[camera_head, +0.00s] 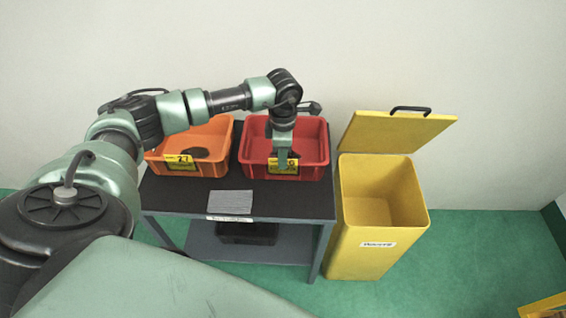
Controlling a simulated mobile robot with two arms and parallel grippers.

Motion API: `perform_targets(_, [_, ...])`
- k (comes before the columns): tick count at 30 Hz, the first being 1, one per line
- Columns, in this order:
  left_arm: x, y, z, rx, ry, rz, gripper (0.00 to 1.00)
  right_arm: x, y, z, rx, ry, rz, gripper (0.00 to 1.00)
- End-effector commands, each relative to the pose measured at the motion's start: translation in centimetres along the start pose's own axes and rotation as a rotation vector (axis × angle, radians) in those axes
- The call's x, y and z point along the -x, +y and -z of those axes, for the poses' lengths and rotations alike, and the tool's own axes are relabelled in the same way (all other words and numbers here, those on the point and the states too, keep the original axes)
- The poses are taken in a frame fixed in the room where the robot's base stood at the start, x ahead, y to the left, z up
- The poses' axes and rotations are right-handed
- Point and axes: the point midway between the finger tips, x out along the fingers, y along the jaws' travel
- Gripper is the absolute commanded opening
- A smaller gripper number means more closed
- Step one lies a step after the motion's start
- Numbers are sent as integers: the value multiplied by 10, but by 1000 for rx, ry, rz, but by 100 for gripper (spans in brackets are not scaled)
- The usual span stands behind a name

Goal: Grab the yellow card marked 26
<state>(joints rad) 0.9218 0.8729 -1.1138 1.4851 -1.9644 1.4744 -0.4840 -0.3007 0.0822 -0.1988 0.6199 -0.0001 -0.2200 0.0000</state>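A yellow card (293,168) is on the front wall of the red bin (316,172). Part of its number is hidden behind my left gripper, so I cannot read it in full. My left gripper (283,163) points down in front of the card's middle. I cannot tell whether its fingers touch the card, or whether they are open or shut. Another yellow card (180,162), marked 27, is on the front of the orange bin (210,170). My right gripper is not in view.
Both bins stand on a dark-topped table (300,200) with a grey plate (231,202) near its front edge. A black box (248,235) is on the lower shelf. A tall yellow waste bin (365,250) with a raised lid (395,133) stands close on the right.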

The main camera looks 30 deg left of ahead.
Motion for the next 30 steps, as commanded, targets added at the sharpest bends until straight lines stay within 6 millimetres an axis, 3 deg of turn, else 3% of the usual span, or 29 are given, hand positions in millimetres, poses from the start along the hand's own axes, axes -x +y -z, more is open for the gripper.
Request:
perform_targets(6, [-1,0,0,0,-1,0,28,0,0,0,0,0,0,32])
perform_targets(9, [-1,0,0,0,-1,0,0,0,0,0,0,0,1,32])
perform_targets(23, [2,0,0,0,-2,-1,0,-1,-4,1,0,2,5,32])
perform_targets(30, [26,1,-1,0,-3,-4,0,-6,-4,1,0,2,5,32])
